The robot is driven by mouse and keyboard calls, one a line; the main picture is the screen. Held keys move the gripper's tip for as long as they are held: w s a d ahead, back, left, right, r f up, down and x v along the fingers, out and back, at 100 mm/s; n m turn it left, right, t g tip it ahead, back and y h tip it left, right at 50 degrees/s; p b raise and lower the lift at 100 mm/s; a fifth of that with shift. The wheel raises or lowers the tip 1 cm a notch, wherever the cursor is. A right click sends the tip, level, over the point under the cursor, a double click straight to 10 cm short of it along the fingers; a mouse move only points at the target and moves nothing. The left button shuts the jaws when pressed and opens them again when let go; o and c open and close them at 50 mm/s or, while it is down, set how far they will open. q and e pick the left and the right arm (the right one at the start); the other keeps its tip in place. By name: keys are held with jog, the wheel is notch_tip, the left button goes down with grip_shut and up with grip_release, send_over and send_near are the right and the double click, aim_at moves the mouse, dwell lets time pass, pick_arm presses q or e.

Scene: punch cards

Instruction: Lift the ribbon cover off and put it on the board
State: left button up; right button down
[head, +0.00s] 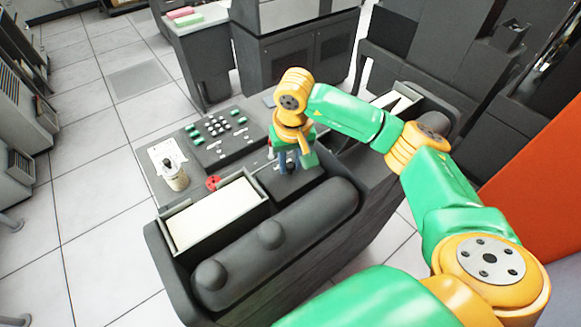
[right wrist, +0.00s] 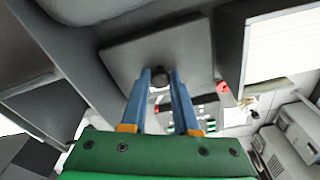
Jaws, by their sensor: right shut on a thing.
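The ribbon cover (head: 270,185) is a dark grey square plate with a small round knob. In the right wrist view the cover (right wrist: 192,45) fills the upper middle, with the knob between my fingertips. My right gripper (head: 289,168) points down over the cover and is shut on its knob; its blue fingers also show in the right wrist view (right wrist: 160,78). I cannot tell whether the cover rests on the machine or is slightly raised. My left gripper is not in view.
A cream-filled tray (head: 210,212) and a dark roller-like housing (head: 280,245) are beside the cover. A dark key panel (head: 225,138), a paper sheet (head: 165,153), a cup (head: 175,178) and a red part (head: 213,183) occupy the tabletop. Dark cabinets stand behind.

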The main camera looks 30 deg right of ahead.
notch_tip(320, 180, up, 9)
jog(key=shift+w+r+b, duration=0.1)
jog(key=shift+b, duration=0.4)
notch_tip(320, 180, up, 8)
jog(key=f+p, duration=0.1)
jog(key=p, duration=0.1)
send_over(290, 165)
notch_tip(290, 165, up, 5)
jog(key=p, duration=0.4)
jog(key=shift+p, duration=0.4)
